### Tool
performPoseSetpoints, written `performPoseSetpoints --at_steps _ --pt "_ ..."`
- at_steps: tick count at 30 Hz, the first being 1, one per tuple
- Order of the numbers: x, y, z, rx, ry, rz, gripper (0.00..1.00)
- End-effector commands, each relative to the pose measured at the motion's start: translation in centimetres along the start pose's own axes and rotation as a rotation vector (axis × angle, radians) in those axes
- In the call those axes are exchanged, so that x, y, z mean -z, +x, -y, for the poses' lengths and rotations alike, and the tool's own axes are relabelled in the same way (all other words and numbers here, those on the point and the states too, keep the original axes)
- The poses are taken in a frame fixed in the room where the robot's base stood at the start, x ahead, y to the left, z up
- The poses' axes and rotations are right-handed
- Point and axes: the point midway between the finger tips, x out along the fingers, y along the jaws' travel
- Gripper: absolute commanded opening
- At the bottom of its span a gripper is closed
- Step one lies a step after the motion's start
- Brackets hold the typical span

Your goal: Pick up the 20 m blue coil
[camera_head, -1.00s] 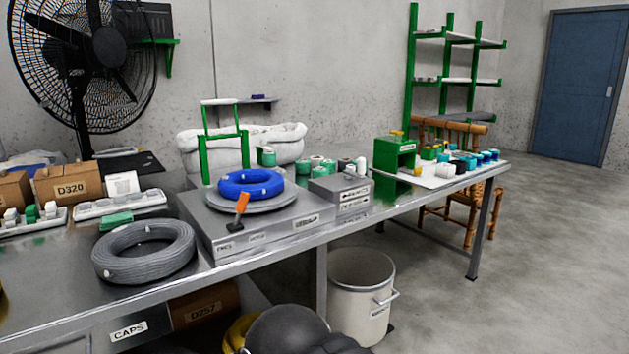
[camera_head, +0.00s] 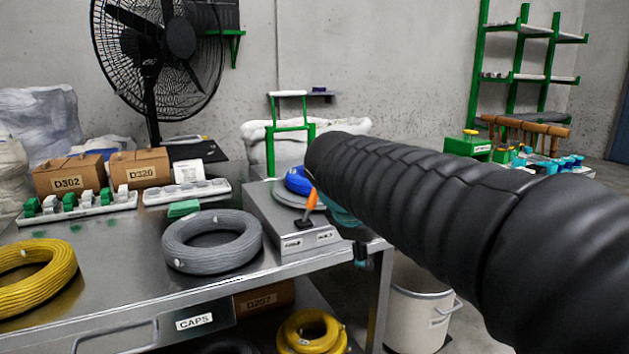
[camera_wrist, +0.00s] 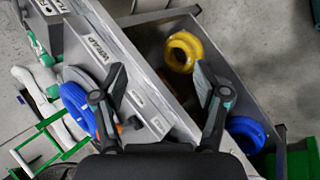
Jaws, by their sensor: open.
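A blue coil (camera_head: 297,181) lies on a round grey plate on the metal box at the table's edge; my arm hides its right part in the head view. The wrist view shows this coil (camera_wrist: 78,110) at the left, partly behind a finger. A second blue coil (camera_wrist: 245,134) lies lower, on the level under the tabletop, at the right of the wrist view. No length label is readable on either coil. My gripper (camera_wrist: 159,80) is open and empty, its fingers apart above the table edge. In the head view my arm mostly hides it.
An orange-handled tool (camera_head: 310,203) stands beside the plate. A grey coil (camera_head: 212,242) and a yellow coil (camera_head: 35,277) lie on the table. Another yellow coil (camera_head: 310,333) lies below. A white bucket (camera_head: 418,310) stands on the floor. A green frame (camera_head: 270,150) rises behind the plate.

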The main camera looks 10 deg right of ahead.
Motion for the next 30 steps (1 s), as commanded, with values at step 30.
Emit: performPoseSetpoints --at_steps 30 --pt "20.8 1.7 -16.7 -0.197 -1.169 0.6 0.73"
